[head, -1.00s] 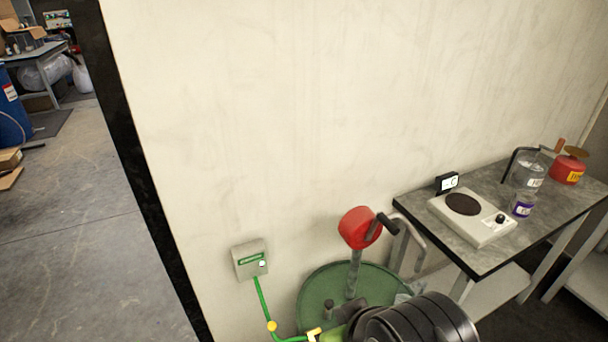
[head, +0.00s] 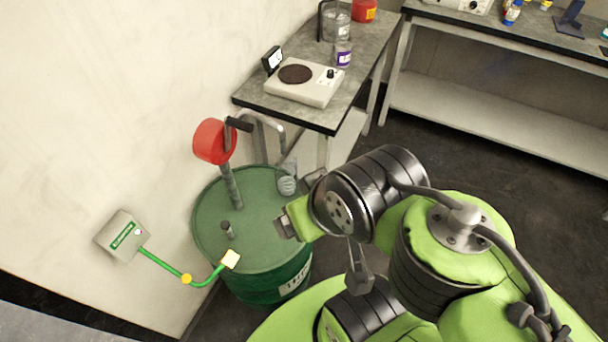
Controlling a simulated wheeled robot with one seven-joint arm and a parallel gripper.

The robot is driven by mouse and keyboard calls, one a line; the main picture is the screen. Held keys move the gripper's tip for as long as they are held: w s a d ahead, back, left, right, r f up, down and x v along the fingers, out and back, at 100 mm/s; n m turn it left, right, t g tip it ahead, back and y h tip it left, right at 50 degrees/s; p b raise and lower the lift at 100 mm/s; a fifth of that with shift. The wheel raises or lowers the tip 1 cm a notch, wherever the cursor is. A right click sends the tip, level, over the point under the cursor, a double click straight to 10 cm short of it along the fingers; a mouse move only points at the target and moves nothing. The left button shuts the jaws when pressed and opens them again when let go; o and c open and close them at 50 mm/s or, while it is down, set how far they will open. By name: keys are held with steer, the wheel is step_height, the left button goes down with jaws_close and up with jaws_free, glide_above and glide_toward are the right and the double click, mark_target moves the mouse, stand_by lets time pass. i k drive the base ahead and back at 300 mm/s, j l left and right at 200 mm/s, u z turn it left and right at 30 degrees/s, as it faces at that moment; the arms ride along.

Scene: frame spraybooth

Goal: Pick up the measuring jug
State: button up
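A small clear, greyish vessel (head: 287,182) stands on the far right part of the green drum's lid (head: 215,205). It looks like the measuring jug, but it is small and its markings cannot be read. The end of my arm is over the right side of the drum, with my gripper (head: 284,224) below and close to the vessel in the picture, apparently not touching it. The gripper is mostly hidden by my wrist, so I cannot tell its opening. I see nothing held in it.
A red-headed pump (head: 212,142) rises from the drum. A green grounding cable (head: 160,264) runs from a wall box (head: 122,236) to the drum. The bench (head: 300,117) behind carries a hotplate (head: 305,82), a purple-labelled jar (head: 342,55), a clear container (head: 337,22) and a red can (head: 364,10).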

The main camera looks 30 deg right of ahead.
mark_target(286, 171)
steer(key=l+u, duration=0.15)
steer(key=u, duration=0.25)
steer(key=l+u, duration=0.15)
steer(key=u, duration=0.25)
steer(key=l+u, duration=0.1)
steer(key=u, duration=0.25)
steer(key=k+l+u, duration=0.1)
steer(key=u, duration=0.3)
